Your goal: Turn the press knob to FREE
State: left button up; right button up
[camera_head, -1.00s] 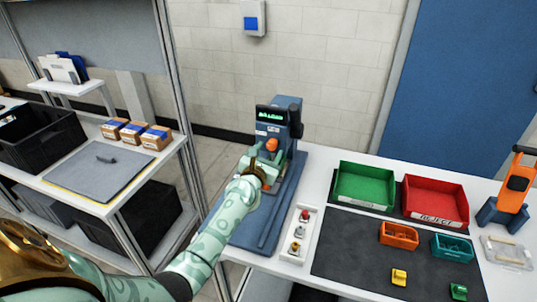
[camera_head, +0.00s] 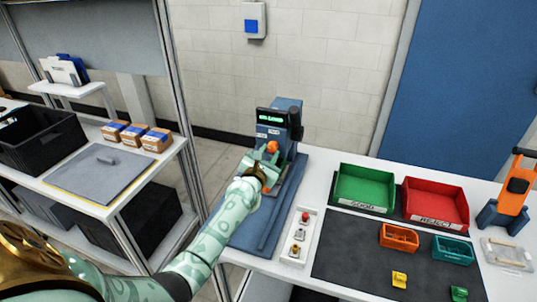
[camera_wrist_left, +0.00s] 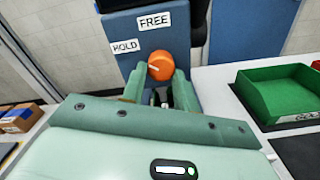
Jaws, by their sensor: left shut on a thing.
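The blue press (camera_head: 287,112) stands on the white bench with a lit green display. Its round orange knob (camera_head: 272,147) is on the front, and it shows close in the left wrist view (camera_wrist_left: 161,66). The knob's white mark points left, nearer the HOLD label (camera_wrist_left: 126,46) than the FREE label (camera_wrist_left: 154,22) above it. My left gripper (camera_head: 266,155) is at the press front, its two fingers on either side of the knob and shut on it. Fingertip contact is partly hidden. My right gripper is not in view.
A small button panel (camera_head: 299,237) sits right of the press base. A green bin (camera_head: 364,188) and a red bin (camera_head: 436,204) stand further right, with small orange and teal trays before them. A shelf with a black crate (camera_head: 40,137) and boxes is at left.

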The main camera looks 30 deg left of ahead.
pick_arm(q)
jog(key=m+p, duration=0.1)
jog(key=m, duration=0.4)
jog(key=shift+r, duration=0.1)
jog(key=m+p, duration=0.2)
jog(key=m, duration=0.3)
jog(key=shift+a, duration=0.1)
jog(key=shift+m, duration=0.4)
jog(key=o, duration=1)
jog(key=shift+s, duration=0.1)
